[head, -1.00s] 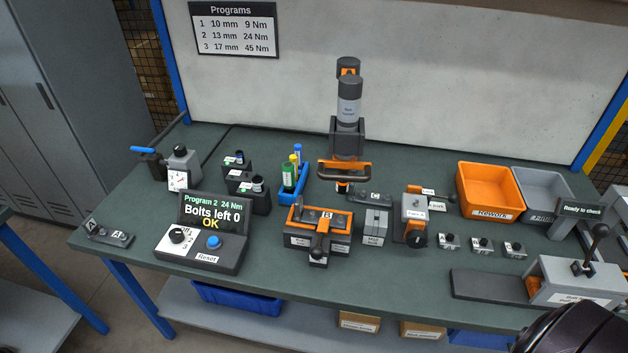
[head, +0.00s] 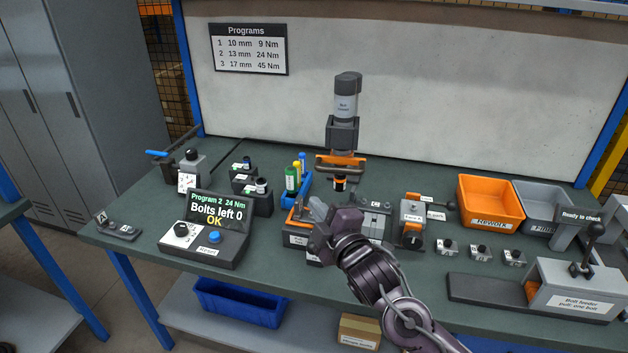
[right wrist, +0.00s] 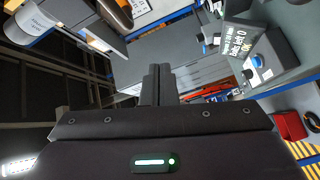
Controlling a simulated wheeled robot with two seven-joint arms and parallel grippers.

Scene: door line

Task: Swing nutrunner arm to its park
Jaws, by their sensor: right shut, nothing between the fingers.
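The nutrunner (head: 345,106) hangs upright over the back middle of the bench in the head view, with a dark grey body and a pale label. Its orange handle bar (head: 340,158) crosses the lower end, above the socket. My right gripper (head: 318,218) is shut and empty, below and in front of that handle and apart from it. It hides much of the orange-and-black clamp fixture (head: 297,238). The right wrist view shows the closed dark fingers (right wrist: 158,84) and a pale labelled cylinder (right wrist: 32,22) at upper left, probably the nutrunner body. My left gripper is out of view.
A controller (head: 204,241) left of my gripper reads "Bolts left 0 OK". A blue holder with bottles (head: 292,180) stands left of the nutrunner. Orange (head: 490,203) and grey (head: 545,210) bins are at right. A lever-topped bolt feeder (head: 575,285) stands front right.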

